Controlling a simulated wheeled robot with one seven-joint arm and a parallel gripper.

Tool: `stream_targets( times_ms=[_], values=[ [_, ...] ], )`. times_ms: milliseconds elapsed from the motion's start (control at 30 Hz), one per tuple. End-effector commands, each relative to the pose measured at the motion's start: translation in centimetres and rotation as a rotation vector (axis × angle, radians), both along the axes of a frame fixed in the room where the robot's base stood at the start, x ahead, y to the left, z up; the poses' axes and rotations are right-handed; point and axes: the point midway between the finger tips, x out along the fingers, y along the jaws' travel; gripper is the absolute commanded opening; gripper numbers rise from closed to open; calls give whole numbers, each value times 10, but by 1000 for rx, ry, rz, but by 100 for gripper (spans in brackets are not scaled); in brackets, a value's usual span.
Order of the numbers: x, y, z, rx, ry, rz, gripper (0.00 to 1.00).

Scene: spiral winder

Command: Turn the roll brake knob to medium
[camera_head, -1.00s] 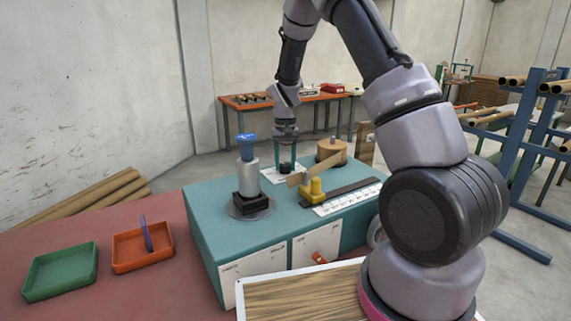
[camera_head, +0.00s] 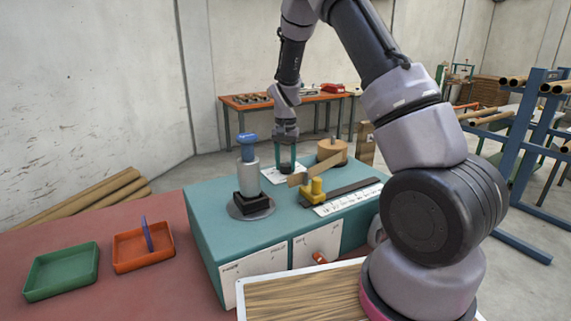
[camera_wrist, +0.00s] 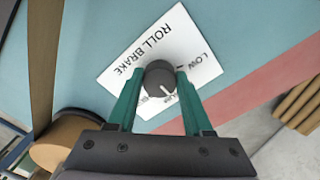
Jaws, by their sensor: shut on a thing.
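The roll brake knob (camera_wrist: 157,76) is a dark round knob on a white label plate (camera_wrist: 118,84) in the wrist view. The plate reads ROLL BRAKE. LOW is printed to the knob's upper right, and a partly hidden word ending in "UM" is at its lower right. The knob's white pointer line points down and slightly right in the picture, towards the side of the partly hidden word. My gripper (camera_wrist: 160,76) has its teal fingers on both sides of the knob, shut on it.
The teal machine top (camera_head: 215,207) carries a grey post with a blue cap (camera_head: 247,140), a yellow block (camera_head: 313,192) and a wooden cylinder (camera_head: 332,150) close to my gripper. A green tray (camera_head: 60,285) and an orange tray (camera_head: 128,266) lie on the red table.

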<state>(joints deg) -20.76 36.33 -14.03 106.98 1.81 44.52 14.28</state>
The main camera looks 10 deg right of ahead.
Motion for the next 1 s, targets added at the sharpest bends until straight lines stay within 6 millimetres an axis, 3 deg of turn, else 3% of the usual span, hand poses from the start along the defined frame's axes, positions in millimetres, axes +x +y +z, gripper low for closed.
stream_targets(
  times_ms=[33,100,533,1000],
  values=[
    [1,0,1,0,-4,0,54],
    [1,0,1,0,-2,0,81],
    [1,0,9,1,-3,1,81],
    [1,0,94,0,-4,1,81]
  ],
)
